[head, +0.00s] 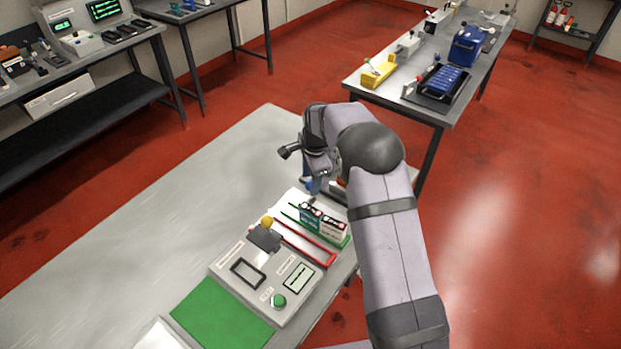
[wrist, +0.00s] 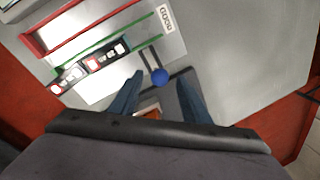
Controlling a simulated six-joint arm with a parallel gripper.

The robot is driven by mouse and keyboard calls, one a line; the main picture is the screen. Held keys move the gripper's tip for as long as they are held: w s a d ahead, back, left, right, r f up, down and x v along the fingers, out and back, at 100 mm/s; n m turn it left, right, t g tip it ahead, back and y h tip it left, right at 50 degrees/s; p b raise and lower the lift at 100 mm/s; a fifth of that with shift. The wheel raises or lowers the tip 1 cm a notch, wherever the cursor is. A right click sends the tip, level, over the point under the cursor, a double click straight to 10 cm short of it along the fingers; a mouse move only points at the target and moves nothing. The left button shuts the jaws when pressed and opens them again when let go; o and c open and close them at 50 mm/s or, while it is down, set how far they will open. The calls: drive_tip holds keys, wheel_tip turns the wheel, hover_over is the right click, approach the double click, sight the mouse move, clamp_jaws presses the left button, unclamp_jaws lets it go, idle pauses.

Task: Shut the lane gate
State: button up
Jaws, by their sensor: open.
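The lane gate seems to be the dark bar with a blue ball knob (wrist: 160,77) at the end of the green-edged lane (wrist: 92,62) in the wrist view. Some blue also shows under my gripper (head: 314,183) in the head view. My gripper (wrist: 160,84) is open, its two dark blue fingers on either side of the knob in the picture. I cannot tell whether they touch it or are above it. Several batteries (head: 322,219) stand in a row in the green lane. My arm hides part of the gate in the head view.
A red-edged lane (head: 306,242) runs beside the green one. A panel (head: 262,280) with a yellow-knobbed lever (head: 266,222), a screen and a green button (head: 279,300) stands nearer. A green mat (head: 221,314) lies before it. The bench (head: 150,220) is clear at left.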

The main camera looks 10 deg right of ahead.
drive_tip(key=shift+w+f, duration=0.1)
drive_tip(key=shift+f, duration=0.65)
clamp_jaws()
drive_tip(key=shift+s+a, duration=0.9)
drive_tip(key=shift+a, duration=0.1)
unclamp_jaws()
drive_tip(key=shift+d, duration=0.1)
drive_tip(key=shift+w+d, duration=0.1)
drive_tip(key=shift+w, duration=0.05)
